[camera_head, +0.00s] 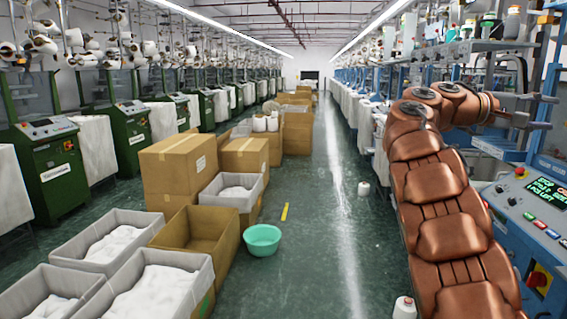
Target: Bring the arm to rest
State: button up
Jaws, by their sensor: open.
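My copper-coloured arm (437,200) rises along the right side of the view and bends at the top, its last part pointing right. My gripper (532,112) is at its end, in front of the blue knitting machine (535,225) on the right.
Cardboard boxes (172,165) and grey bins of white fabric (105,238) line the aisle's left. A green basin (262,240) and a yellow strip (285,211) are on the floor. White cones (363,188) stand near the right machines.

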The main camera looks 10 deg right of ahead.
jog(key=s+a+f+n+t+y+p, duration=0.1)
jog(key=s+a+f+t+y+p, duration=0.1)
jog(key=s+a+f+y, duration=0.6)
jog(key=s+a+f+n+t+y+p, duration=0.1)
jog(key=s+a+f+t+p, duration=0.15)
jog(key=a+f, duration=1)
jog(key=s+a+f+g+y+p, duration=0.1)
jog(key=s+a+f+y, duration=0.3)
jog(key=s+a+f, duration=0.4)
jog(key=s+a+f+n+y+p, duration=0.1)
jog(key=s+a+f+y, duration=0.3)
jog(key=s+a+f, duration=0.4)
jog(key=s+a, duration=0.2)
jog(key=a, duration=0.5)
jog(key=shift+s+a+f+g, duration=0.15)
jog(key=shift+s+f+g, duration=0.05)
jog(key=shift+s+g, duration=0.2)
